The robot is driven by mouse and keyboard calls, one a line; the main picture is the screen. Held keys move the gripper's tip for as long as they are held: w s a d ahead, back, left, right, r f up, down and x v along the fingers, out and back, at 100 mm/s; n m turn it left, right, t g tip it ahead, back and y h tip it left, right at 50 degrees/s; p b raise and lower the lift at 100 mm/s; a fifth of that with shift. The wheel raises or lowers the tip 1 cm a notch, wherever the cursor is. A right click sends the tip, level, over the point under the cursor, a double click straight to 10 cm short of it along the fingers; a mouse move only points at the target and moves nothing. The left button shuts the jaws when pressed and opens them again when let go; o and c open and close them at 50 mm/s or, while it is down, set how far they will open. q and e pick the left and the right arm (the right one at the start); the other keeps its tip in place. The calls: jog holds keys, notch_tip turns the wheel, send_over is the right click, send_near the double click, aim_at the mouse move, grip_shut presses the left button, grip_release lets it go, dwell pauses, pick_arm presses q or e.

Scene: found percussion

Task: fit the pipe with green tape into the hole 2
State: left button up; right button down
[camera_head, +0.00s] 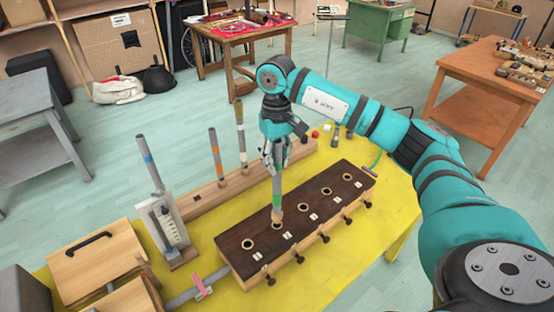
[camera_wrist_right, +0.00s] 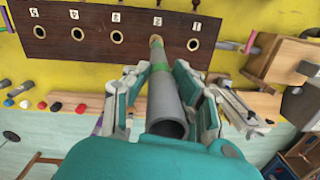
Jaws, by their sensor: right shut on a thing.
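My right gripper (camera_head: 275,168) is shut on the grey pipe with green tape (camera_head: 277,200) and holds it close to upright. In the right wrist view the pipe (camera_wrist_right: 166,100) runs between the fingers (camera_wrist_right: 162,98), its open upper end towards me. The pipe hides most of that hole in the wrist view, so I cannot tell how far, if at all, the tip is inside. My left gripper is not in view.
A white gauge-like stand (camera_head: 163,225) and wooden boxes (camera_head: 95,262) are at left. Holes 1 (camera_head: 248,244) and 3 (camera_head: 302,206) are empty.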

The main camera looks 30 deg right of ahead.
jog(key=shift+f+b, duration=1.6)
jog(key=shift+f, duration=0.2)
jog(key=c, duration=1)
grip_release()
jog(key=shift+c, duration=0.2)
jog(key=r, duration=1.2)
jog(key=shift+w+d, duration=0.25)
jog(key=shift+w, duration=0.15)
